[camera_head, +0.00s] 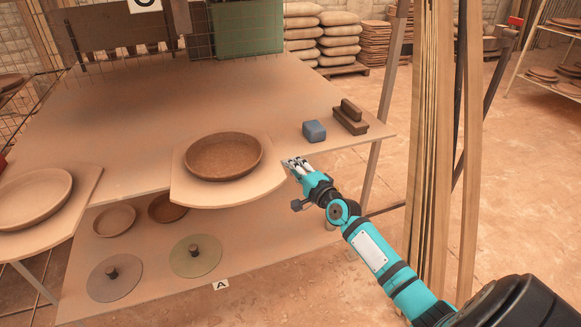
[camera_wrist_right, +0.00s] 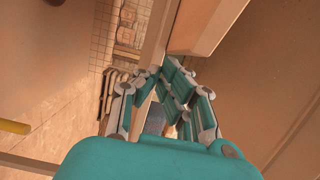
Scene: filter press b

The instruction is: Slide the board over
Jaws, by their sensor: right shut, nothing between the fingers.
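A tan board (camera_head: 195,196) with rounded corners lies at the front edge of the table and sticks out past it. A round brown dish (camera_head: 223,157) sits on the board. A second tan board (camera_head: 75,208) with a paler dish (camera_head: 33,199) lies farther left. My right gripper (camera_head: 297,163) is shut and empty, close beside the right edge of the middle board. I cannot tell whether it touches the board. In the wrist view the fingers (camera_wrist_right: 157,75) point towards a tan slab edge (camera_wrist_right: 205,25). My left gripper is out of view.
A blue-grey block (camera_head: 314,131) and a dark wooden handled block (camera_head: 350,118) stand on the table (camera_head: 130,95) to the right. A lower shelf (camera_head: 150,280) holds dishes and round discs with knobs. Tall boards (camera_head: 430,150) lean at the right. The table behind the middle board is clear.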

